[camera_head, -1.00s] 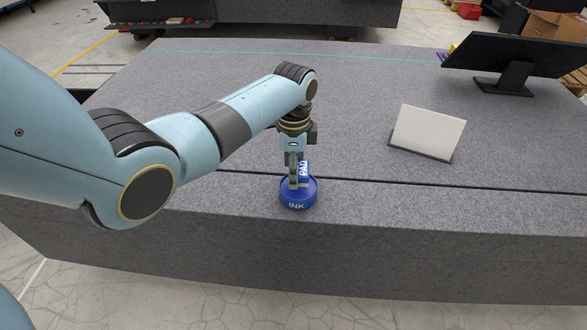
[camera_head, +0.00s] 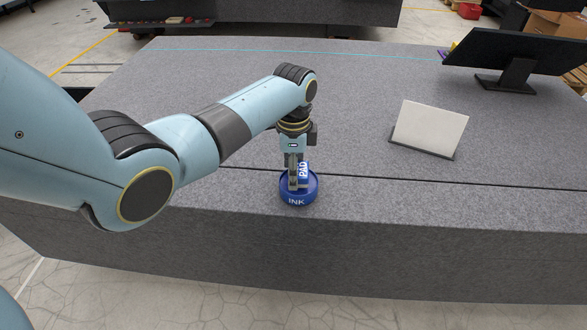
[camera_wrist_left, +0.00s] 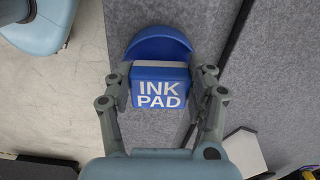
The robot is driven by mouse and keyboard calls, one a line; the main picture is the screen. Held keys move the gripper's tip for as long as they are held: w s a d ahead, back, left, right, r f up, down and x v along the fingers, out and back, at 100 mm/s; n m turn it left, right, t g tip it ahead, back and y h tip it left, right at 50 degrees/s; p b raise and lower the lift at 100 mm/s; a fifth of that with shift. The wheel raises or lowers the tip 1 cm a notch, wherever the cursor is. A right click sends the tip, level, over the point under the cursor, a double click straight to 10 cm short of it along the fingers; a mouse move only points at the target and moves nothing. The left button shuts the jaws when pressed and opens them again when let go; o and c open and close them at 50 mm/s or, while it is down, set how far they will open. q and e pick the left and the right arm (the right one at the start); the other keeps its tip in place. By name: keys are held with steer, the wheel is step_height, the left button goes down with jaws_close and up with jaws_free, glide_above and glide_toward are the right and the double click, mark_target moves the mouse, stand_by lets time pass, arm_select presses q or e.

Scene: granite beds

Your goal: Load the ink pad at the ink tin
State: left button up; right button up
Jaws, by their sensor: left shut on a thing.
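The blue ink tin (camera_head: 298,200), marked INK, stands on the granite near its front edge. My left gripper (camera_head: 298,184) points down over it, shut on the blue ink pad (camera_head: 303,173), marked PAD. The pad's lower end is at the tin's top; whether it touches the ink inside is hidden. In the left wrist view the ink pad (camera_wrist_left: 160,92) sits between the two fingers of my left gripper (camera_wrist_left: 163,88), with the rim of the tin (camera_wrist_left: 158,42) behind it. My right gripper is not in view.
A white panel on a dark stand (camera_head: 429,128) is to the right on the granite bed (camera_head: 200,100). A black monitor (camera_head: 515,60) stands at the back right. A dark seam runs across the granite just behind the tin. The surface between is clear.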

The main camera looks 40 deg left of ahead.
arm_select(q)
steer(key=shift+f+b, duration=0.3)
steer(key=shift+f, duration=0.25)
steer(key=o, duration=1.1)
steer(key=c, duration=0.3)
steer(key=shift+c, duration=0.3)
steer(key=shift+r, duration=0.1)
steer(key=shift+r+p, duration=0.1)
steer(key=shift+p, duration=0.35)
